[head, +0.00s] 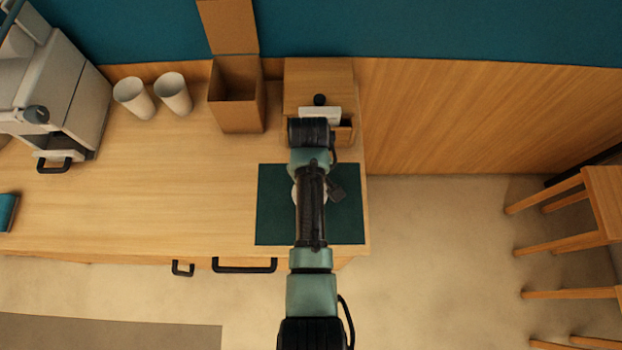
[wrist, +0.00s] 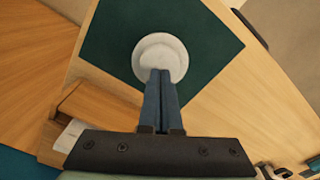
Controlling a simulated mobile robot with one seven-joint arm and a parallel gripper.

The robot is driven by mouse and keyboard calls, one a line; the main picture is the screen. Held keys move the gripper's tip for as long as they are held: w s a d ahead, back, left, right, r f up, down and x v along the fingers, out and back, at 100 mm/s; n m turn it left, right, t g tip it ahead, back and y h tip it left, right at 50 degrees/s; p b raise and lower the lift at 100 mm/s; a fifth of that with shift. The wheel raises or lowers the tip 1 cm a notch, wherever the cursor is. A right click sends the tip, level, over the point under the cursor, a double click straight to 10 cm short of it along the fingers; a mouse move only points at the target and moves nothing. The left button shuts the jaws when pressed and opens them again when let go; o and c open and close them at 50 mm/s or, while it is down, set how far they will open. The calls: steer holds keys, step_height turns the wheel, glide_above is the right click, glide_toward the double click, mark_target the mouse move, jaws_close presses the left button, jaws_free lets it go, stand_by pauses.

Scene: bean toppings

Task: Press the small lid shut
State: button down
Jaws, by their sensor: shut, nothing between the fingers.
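A round white piece (wrist: 160,57) with a raised round middle lies on the dark green mat (wrist: 105,50). I cannot tell whether it is a small lid, a dish or a lidded pot. In the head view only slivers of white show beside my arm, over the mat (head: 275,222). My gripper (wrist: 161,74) is shut and empty, its two blue fingers side by side. The fingertips overlap the near edge of the white piece in the wrist view; whether they touch it I cannot tell. In the head view my arm hides the fingers.
A wooden box (head: 305,75) with an open drawer and a white piece at its front stands behind the mat. Left of it are a tall open brown box (head: 236,117) with its flap raised, two white cups (head: 173,93) and a pale machine (head: 60,75).

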steer(key=shift+f+b, duration=0.65)
steer(key=shift+f, duration=0.25)
step_height(320, 180, up, 5)
steer(key=p, duration=0.5)
steer(key=shift+f, duration=0.1)
stand_by(0.5)
